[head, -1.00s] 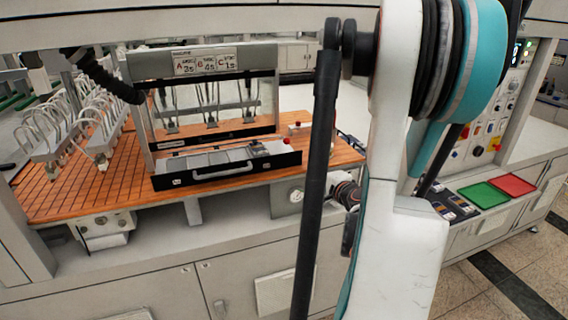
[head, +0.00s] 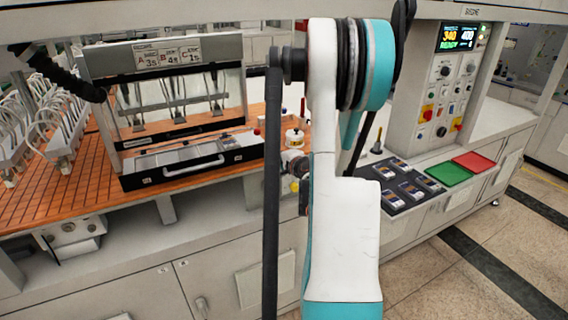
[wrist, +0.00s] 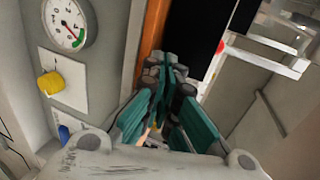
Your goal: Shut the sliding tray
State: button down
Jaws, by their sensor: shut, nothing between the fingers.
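The sliding tray (head: 140,179) has a black front with a white bar handle (head: 194,166). In the head view it sticks out toward me from under the framed press unit on the orange tabletop. My gripper (wrist: 168,75) is shut and empty in the wrist view. In the head view my arm hides most of it, to the right of the tray and apart from the handle. A black surface (wrist: 207,25) lies beyond the fingers in the wrist view; I cannot tell whether it is the tray.
A pressure gauge (wrist: 66,25) and yellow knob (wrist: 50,84) are left of my gripper. The press frame (head: 163,55) stands over the tray. A control panel (head: 445,100), dark parts tray (head: 385,207), green tray (head: 449,174) and red tray (head: 474,161) are right.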

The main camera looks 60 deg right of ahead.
aim_at(261, 139)
jog(key=shift+w+d, duration=0.4)
jog(key=shift+w, duration=0.2)
jog(key=shift+w, duration=0.1)
jog(key=w+d, duration=0.2)
jog(key=w, duration=0.1)
jog(key=w+d+b, duration=0.1)
jog(key=w+d, duration=0.1)
jog(key=w, duration=0.2)
jog(key=w+d+b, duration=0.1)
jog(key=w+d, duration=0.2)
jog(key=w, duration=0.1)
jog(key=shift+w, duration=0.25)
jog(key=shift+r, duration=0.1)
